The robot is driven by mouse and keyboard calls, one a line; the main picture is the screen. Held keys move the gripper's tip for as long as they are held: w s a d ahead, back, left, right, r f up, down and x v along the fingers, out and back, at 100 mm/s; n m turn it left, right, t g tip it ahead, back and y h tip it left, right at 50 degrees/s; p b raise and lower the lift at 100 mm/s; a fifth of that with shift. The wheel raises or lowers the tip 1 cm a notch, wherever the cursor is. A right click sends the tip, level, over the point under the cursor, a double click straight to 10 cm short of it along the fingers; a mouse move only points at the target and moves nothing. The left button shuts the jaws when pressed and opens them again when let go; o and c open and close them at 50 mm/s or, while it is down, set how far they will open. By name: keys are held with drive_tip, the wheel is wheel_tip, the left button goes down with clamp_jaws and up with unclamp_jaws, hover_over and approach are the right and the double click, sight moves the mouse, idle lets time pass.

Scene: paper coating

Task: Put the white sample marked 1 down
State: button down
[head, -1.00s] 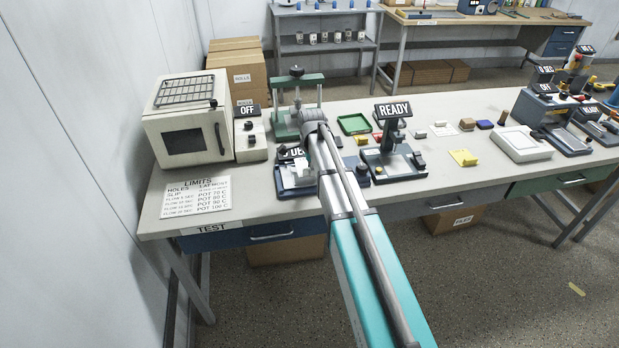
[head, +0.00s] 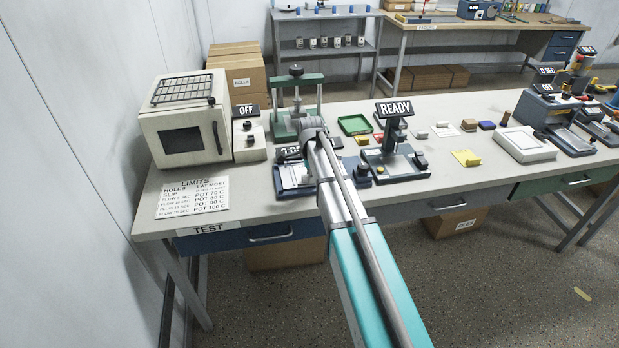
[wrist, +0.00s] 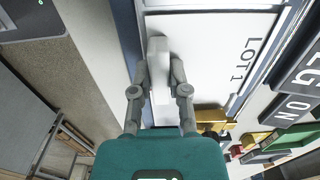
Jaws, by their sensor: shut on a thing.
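The white sample (wrist: 215,50) is a flat white card marked "LOT 1" in the wrist view. My gripper (wrist: 159,75) is shut on a narrow white grip block at the card's left side. In the head view, my gripper is hidden behind my own arm. White sheet material (head: 293,176) shows just left of my arm, at a dark blue tester (head: 283,190) with a black display. The card appears to lie flat over this tester; whether it bears fully on it I cannot tell.
A white oven (head: 190,138) and an "OFF" control box (head: 250,148) stand left. A green press (head: 283,123) stands behind my arm. A "READY" stand (head: 393,160) is close on the right. A limits sheet (head: 193,198) lies near the front left edge.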

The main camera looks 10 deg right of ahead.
drive_tip(key=shift+f, duration=0.1)
drive_tip(key=c, duration=1.1)
unclamp_jaws()
drive_tip(key=shift+f, duration=0.1)
drive_tip(key=o, duration=0.5)
wheel_tip(320, 180, up, 12)
drive_tip(key=p, duration=1.2)
drive_tip(key=shift+r, duration=0.2)
drive_tip(key=shift+s, duration=0.1)
